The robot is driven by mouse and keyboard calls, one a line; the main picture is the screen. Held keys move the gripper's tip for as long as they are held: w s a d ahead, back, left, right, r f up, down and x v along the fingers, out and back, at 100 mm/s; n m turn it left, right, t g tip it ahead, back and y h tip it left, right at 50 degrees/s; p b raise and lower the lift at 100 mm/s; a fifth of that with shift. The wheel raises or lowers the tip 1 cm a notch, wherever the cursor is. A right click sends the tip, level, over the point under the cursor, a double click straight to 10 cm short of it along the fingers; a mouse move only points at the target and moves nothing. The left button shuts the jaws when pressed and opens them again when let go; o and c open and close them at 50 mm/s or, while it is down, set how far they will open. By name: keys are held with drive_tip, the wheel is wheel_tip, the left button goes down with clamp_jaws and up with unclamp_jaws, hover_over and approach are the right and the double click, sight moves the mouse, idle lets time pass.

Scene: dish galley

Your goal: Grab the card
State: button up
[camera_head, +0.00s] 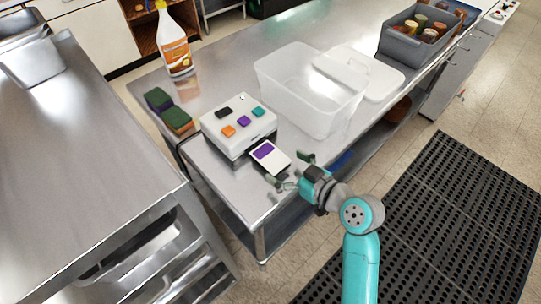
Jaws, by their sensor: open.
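The card (267,155) is white with a purple block on its upper part. It lies at the front of a white box (240,122) with several coloured buttons, on the steel table near its front edge. Whether it rests on the table or sticks out of the box is hard to tell. My gripper (289,170) is open, its two dark fingers spread just in front and right of the card's near end. Whether a finger touches the card cannot be told at this size.
A clear empty tub (285,78) and its white lid (372,75) lie behind the box. Sponges (177,120) and an orange spray bottle (175,45) stand left. A grey bin of jars (398,41) is at the far right. Bare steel table (228,183) lies left of the card.

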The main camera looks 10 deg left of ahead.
sight(271, 158)
drive_tip(key=shift+x, duration=3)
drive_tip(key=c, duration=0.8)
